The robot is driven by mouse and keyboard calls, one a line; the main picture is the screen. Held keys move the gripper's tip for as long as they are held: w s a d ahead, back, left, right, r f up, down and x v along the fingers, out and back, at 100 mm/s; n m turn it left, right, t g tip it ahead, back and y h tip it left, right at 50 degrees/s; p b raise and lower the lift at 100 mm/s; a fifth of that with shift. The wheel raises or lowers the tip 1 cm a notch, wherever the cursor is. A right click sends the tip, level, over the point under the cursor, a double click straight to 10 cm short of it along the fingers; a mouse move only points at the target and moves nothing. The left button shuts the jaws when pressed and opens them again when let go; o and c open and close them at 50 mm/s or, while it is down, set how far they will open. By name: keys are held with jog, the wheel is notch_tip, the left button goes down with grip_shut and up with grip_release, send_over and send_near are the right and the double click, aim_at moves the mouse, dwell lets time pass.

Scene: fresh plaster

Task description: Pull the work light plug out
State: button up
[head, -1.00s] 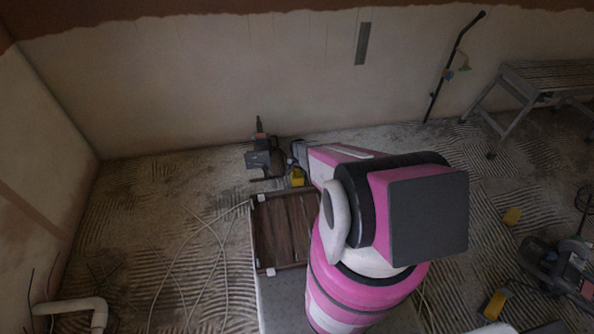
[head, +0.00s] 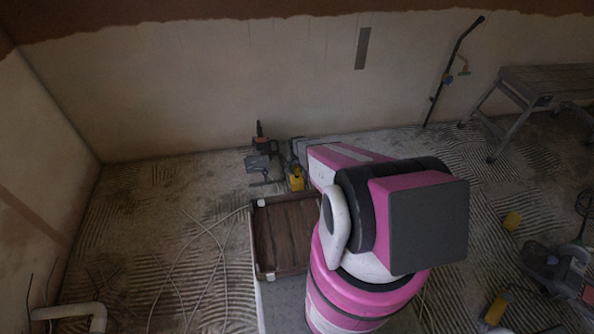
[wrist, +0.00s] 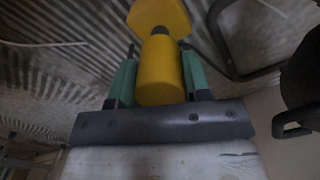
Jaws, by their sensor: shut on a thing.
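My gripper (wrist: 158,72) has its two green fingers closed on both sides of a yellow cylinder (wrist: 160,84), which looks like the work light plug. I cannot tell whether the two are joined or apart. In the head view a yellow part (head: 297,180) shows at the end of my arm, and the fingers there are mostly hidden. A dark device on a stand (head: 262,160), possibly the work light, stands just left of my gripper.
A brown tray (head: 254,243) is in front of my gripper. Pale cables (head: 170,265) lie on the ridged floor at left. The plaster wall (head: 220,90) is behind. A trestle (head: 530,85) and power tools (head: 555,265) are at right. Floor at left is mostly open.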

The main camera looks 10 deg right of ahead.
jog(key=o, duration=1.3)
jog(key=shift+r, duration=0.2)
jog(key=shift+r, duration=0.1)
notch_tip(320, 180, up, 11)
jog(key=shift+f, duration=0.15)
jog(key=s+r+n, duration=0.2)
jog(key=s+r, duration=0.8)
jog(key=r, duration=0.4)
jog(key=s+r+n, duration=0.3)
jog(key=s+r, duration=0.8)
jog(key=r, duration=0.4)
jog(key=shift+s+r, duration=0.15)
jog(key=shift+r, duration=0.15)
